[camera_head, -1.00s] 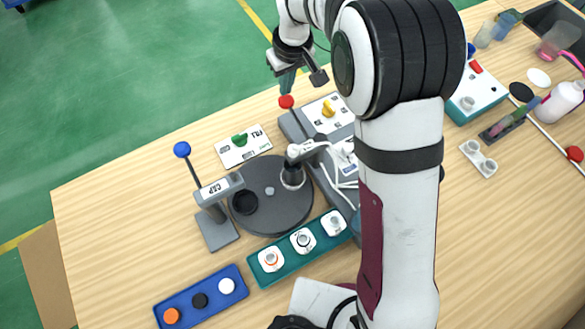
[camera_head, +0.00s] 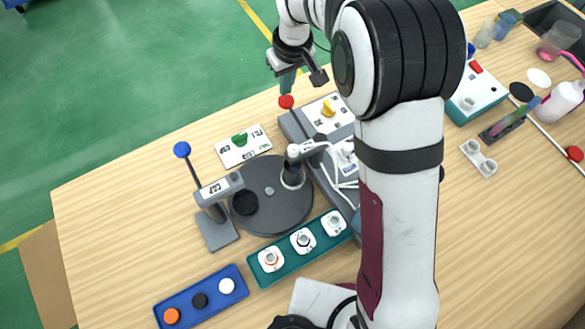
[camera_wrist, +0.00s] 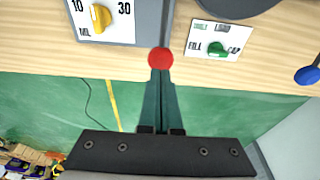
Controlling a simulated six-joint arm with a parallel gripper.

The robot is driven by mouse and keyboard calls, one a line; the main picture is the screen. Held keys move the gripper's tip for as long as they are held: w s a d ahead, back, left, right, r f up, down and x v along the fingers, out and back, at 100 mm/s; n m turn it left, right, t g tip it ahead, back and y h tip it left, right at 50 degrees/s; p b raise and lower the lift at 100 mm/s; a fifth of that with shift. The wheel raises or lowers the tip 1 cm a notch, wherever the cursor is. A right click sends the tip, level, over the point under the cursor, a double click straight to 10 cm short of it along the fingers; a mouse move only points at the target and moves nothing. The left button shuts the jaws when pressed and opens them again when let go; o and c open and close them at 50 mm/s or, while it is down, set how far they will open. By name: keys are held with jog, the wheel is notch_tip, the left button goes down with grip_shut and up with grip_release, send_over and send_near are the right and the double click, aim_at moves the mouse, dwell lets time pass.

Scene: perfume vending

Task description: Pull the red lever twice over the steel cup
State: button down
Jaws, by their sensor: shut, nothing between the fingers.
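The red lever's ball knob (camera_head: 286,101) stands up behind the grey dispenser base. My gripper (camera_head: 287,88) is shut and empty, with its green fingertips right at the red knob. In the wrist view the shut fingertips (camera_wrist: 160,78) point at the red knob (camera_wrist: 160,58) and overlap it in the picture; I cannot tell whether they touch. A bottle or cup (camera_head: 292,176) stands on the dark round turntable (camera_head: 270,215) under the nozzle. I cannot tell whether it is the steel cup.
A blue-knobbed cap press (camera_head: 215,190) stands left of the turntable. A green-knob panel (camera_head: 243,148) and a yellow-knob panel (camera_head: 328,111) flank the lever. A teal tray (camera_head: 285,262) and a blue tray (camera_head: 205,299) lie in front. The table at the left is clear.

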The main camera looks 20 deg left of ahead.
aim_at(287, 100)
jog(key=shift+f, duration=0.1)
dwell(0.4)
jog(key=shift+f, duration=2.95)
jog(key=shift+r, duration=4.55)
